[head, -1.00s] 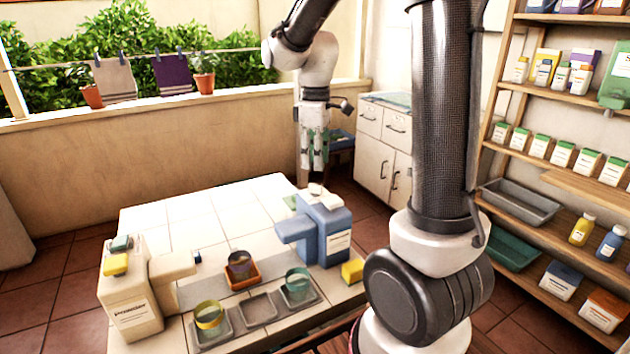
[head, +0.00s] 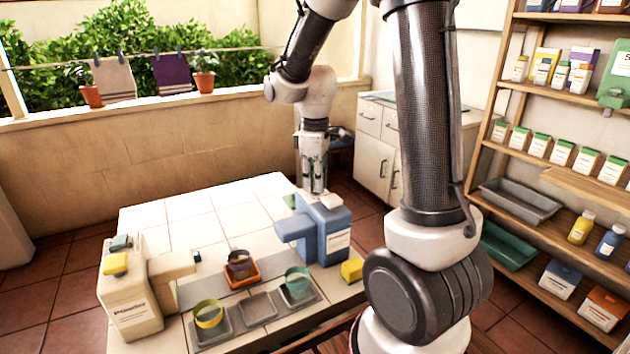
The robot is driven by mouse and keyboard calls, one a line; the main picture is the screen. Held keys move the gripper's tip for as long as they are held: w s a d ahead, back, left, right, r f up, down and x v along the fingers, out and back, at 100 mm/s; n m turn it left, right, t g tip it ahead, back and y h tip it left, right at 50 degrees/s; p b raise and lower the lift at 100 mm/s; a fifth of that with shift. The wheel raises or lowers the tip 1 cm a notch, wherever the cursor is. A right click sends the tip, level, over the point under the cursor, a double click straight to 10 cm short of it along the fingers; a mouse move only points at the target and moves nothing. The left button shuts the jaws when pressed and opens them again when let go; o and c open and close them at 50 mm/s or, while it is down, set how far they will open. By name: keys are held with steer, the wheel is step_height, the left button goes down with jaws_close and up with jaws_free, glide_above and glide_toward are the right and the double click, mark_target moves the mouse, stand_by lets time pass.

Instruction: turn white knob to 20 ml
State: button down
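The blue dispenser (head: 325,230) stands at the right rear of the tiled table, its spout pointing left. A white block (head: 331,201) shows on its top. Beside that block a small round white knob was visible a moment ago; my gripper's fingers now cover that spot. My gripper (head: 314,189) points straight down at the dispenser's top, fingertips at about its level. The fingers look slightly apart, but whether they touch or hold the knob is too small to tell. No scale or ml marking is legible.
A cream dispenser (head: 131,300) with a yellow block stands front left. Between the dispensers are an orange tray (head: 243,281) with a dark cup, and grey trays (head: 258,308) with a yellow and a teal cup. A yellow block (head: 352,270) lies right. The rear-left table is clear.

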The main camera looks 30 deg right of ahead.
steer(key=shift+m, duration=0.3)
steer(key=m, duration=0.3)
steer(key=shift+m, duration=2.6)
steer(key=c, duration=1.5)
jaws_free()
steer(key=shift+r, duration=0.15)
